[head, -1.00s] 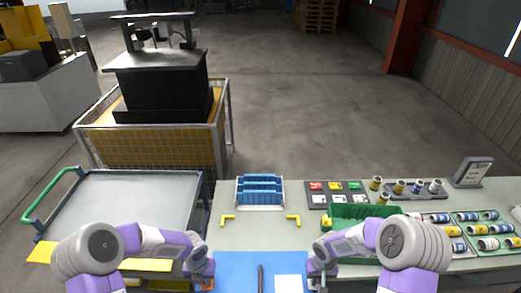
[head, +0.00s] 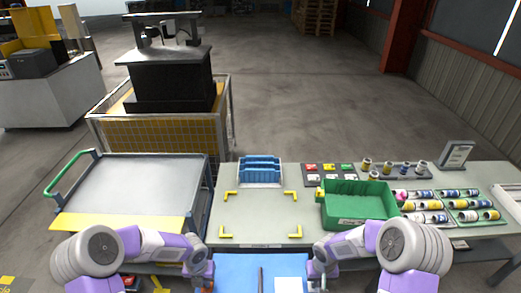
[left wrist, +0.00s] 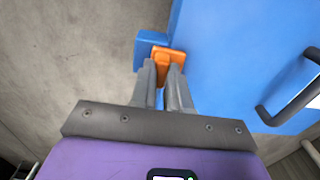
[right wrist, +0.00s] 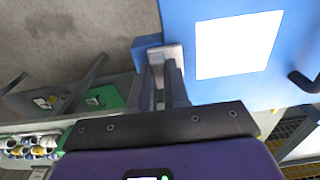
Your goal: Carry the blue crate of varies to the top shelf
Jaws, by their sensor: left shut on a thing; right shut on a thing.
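The blue crate (head: 235,272) shows at the bottom of the head view between my two grippers, with a dark handle and a white label on its face. My left gripper (head: 207,282) is at its left side; in the left wrist view its fingers (left wrist: 165,75) are shut on an orange tab (left wrist: 168,58) at the crate's edge. My right gripper (head: 317,280) is at its right side; in the right wrist view its fingers (right wrist: 165,70) are shut on a pale tab at the crate's edge (right wrist: 148,47). The crate's contents and the top shelf are not discernible.
A workbench (head: 260,215) with yellow corner marks stands ahead, bearing a green bin (head: 358,219), a small blue rack (head: 260,180) and several rolls. Open floor lies beyond.

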